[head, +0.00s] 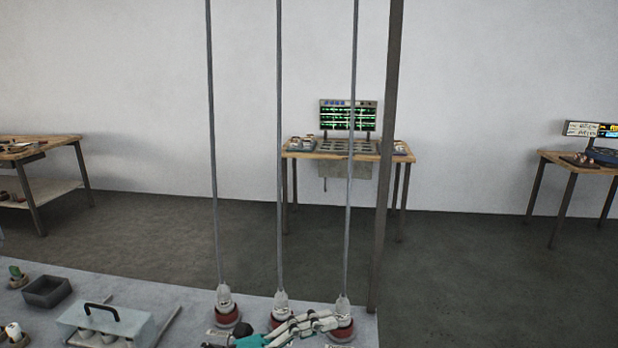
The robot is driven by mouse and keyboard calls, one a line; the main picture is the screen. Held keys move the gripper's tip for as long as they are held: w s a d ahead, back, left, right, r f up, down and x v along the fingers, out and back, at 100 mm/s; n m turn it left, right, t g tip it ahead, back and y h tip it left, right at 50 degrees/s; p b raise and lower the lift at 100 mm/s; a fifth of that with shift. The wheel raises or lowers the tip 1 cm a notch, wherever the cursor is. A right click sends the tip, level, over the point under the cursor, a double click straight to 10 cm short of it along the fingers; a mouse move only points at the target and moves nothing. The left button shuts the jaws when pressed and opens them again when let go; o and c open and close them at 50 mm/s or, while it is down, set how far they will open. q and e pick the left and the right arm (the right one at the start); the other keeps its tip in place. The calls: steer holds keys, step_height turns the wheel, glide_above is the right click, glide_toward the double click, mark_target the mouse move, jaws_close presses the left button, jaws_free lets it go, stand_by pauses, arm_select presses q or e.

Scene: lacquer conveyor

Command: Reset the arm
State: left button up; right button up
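One gripper of mine (322,322) shows at the bottom edge of the head view, white and grey with a teal part at its left end. It points to the right, so I take it for my left one. Its fingers lie in front of the red-based fittings, and I cannot tell whether they are open or shut, or touching anything. My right gripper is not in view. Three red-based fittings with clear tops, left (226,312), middle (281,305) and right (343,318), stand on the grey table (185,293), each below a thin vertical rod.
A clear-sided box with a black handle (103,312) and a dark open tray (47,291) stand to the left. A brown post (386,150) rises at the table's right end. Benches (345,153) stand far off by the wall, with open floor between.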

arm_select(q)
steer(key=w+a+r+n+t+y, duration=0.1)
steer(key=w+a+n+t+y, duration=0.1)
steer(key=a+n+t+y, duration=0.4)
steer(key=w+a+r+n+t+y, duration=0.1)
steer(key=w+a+r+n+t, duration=0.2)
steer(key=n+t, duration=0.6)
steer(key=s+a+f+n+g+y, duration=0.25)
steer(key=a+f+n+y, duration=0.4)
steer(key=f, duration=0.35)
steer(key=s+a+f+n+g+y, duration=0.25)
steer(key=a+f+n+y, duration=0.25)
steer(key=a+f+y, duration=0.3)
steer(key=s+f+g+h, duration=0.1)
steer(key=s+f+g, duration=0.55)
steer(key=s, duration=0.35)
steer(key=s+f+g+h, duration=0.2)
steer(key=s+f+g, duration=0.3)
steer(key=s+f, duration=0.4)
step_height(320, 180, down, 25)
steer(key=s+g, duration=0.1)
steer(key=s, duration=0.1)
steer(key=s+a+f+g, duration=0.1)
steer(key=s+a+f, duration=0.1)
steer(key=s+f, duration=1.3)
steer(key=shift+s+f, duration=0.4)
steer(key=shift+s, duration=0.45)
